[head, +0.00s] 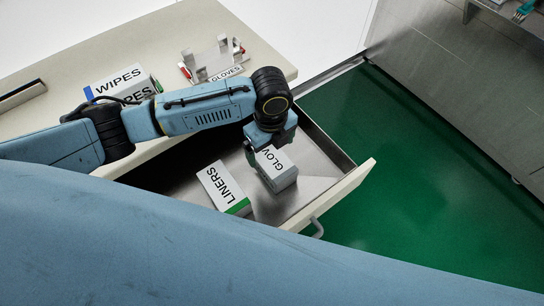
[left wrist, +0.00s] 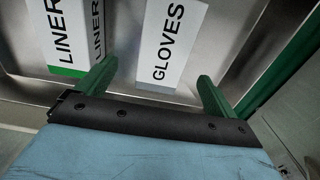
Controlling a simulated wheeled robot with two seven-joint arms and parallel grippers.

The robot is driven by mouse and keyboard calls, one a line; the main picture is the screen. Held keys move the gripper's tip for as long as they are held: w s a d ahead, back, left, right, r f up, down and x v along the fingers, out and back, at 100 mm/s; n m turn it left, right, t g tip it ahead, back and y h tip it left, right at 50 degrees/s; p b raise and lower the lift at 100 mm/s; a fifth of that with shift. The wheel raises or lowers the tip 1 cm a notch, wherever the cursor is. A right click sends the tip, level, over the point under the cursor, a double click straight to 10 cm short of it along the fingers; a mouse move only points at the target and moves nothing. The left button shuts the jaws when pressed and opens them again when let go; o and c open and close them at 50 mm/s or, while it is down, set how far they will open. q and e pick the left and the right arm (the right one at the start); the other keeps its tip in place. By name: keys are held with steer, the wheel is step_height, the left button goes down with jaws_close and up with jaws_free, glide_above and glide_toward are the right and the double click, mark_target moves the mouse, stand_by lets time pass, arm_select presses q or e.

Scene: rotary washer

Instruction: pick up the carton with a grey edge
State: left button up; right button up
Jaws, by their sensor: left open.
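The carton with a grey edge is the white GLOVES carton (head: 280,170), lying in the open drawer, with part of its lettering hidden by my left gripper in the head view. It also shows in the left wrist view (left wrist: 170,45), with a grey strip at its near end. My left gripper (head: 252,152) is open and over the far-left end of this carton. In the left wrist view its green fingers (left wrist: 156,75) are apart, one toward each side of the carton's near end; I cannot tell whether they touch it. My right gripper is not in view.
A LINERS carton (head: 224,190) with a green edge lies left of the GLOVES carton in the drawer (head: 328,190). On the counter (head: 160,40) stand a WIPES carton (head: 118,80) with a blue edge and a GLOVES-labelled holder (head: 216,62). Green floor (head: 410,170) is clear at right.

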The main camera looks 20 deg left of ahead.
mark_target(271, 156)
arm_select(q)
step_height(271, 156, down, 3)
steer(key=shift+w, duration=0.1)
steer(key=shift+f, duration=0.5)
steer(key=f, duration=0.3)
steer(key=f+b, duration=0.1)
steer(key=f, duration=0.1)
steer(key=shift+w+a, duration=0.2)
steer(key=shift+w, duration=0.15)
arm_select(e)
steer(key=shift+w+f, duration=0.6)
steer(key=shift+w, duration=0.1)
arm_select(q)
steer(key=shift+r, duration=0.1)
steer(key=shift+c, duration=0.4)
steer(key=c, duration=1.2)
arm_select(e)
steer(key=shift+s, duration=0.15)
